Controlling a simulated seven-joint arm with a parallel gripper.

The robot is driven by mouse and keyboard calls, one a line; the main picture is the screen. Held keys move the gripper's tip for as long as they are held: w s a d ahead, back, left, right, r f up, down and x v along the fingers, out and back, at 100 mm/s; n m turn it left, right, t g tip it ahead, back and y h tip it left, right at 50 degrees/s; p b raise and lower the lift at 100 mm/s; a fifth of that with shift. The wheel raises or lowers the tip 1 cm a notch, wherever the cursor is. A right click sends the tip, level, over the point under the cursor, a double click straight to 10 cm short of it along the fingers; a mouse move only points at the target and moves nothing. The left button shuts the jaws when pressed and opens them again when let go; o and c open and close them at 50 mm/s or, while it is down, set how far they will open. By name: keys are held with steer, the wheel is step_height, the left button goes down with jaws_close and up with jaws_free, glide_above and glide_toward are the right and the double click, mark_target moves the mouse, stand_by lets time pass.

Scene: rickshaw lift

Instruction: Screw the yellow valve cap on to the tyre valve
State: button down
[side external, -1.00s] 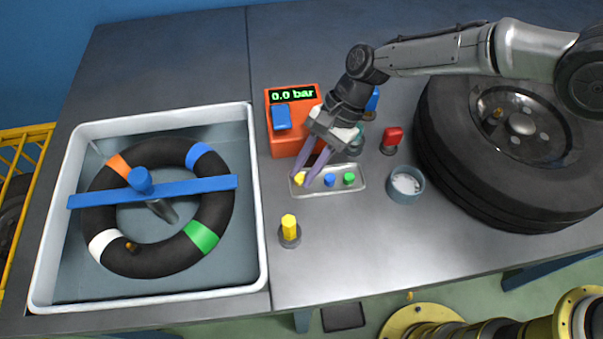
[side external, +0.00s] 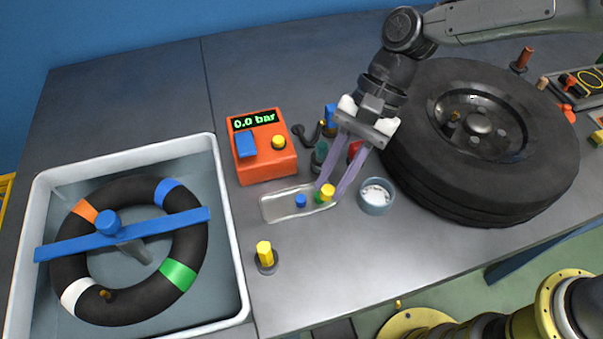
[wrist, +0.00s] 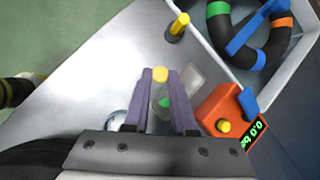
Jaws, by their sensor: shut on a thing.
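My gripper (side external: 337,195) is shut on the small yellow valve cap (side external: 327,192), holding it between the purple fingertips above the right end of the clear tray. The yellow cap (wrist: 160,74) shows between the fingertips in the wrist view. The black tyre (side external: 400,140) lies flat on its side to the right of my gripper. A short dark valve stem (side external: 453,122) stands inside its rim; its tip is too small to make out. My gripper is apart from the tyre.
The tray (side external: 272,212) holds a blue cap (side external: 300,201) and a green cap (wrist: 164,102). A small round dish (side external: 375,200) stands between tray and tyre. The orange gauge box (side external: 262,160), red and green knobs, yellow post (side external: 264,255) and tub (side external: 228,235) with inner tube stand nearby.

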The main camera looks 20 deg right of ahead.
steer(key=s+d+r, duration=0.1)
steer(key=s+d, duration=0.1)
step_height(320, 180, up, 7)
steer(key=m+t, duration=0.3)
steer(key=m, duration=0.6)
glide_above(455, 115)
steer(key=d, duration=0.2)
steer(key=shift+y, duration=0.3)
steer(key=shift+a+f, duration=0.15)
steer(key=shift+f, duration=1.15)
steer(key=shift+a+f, duration=0.1)
steer(key=shift+f, duration=1.2)
steer(key=shift+f, duration=1.3)
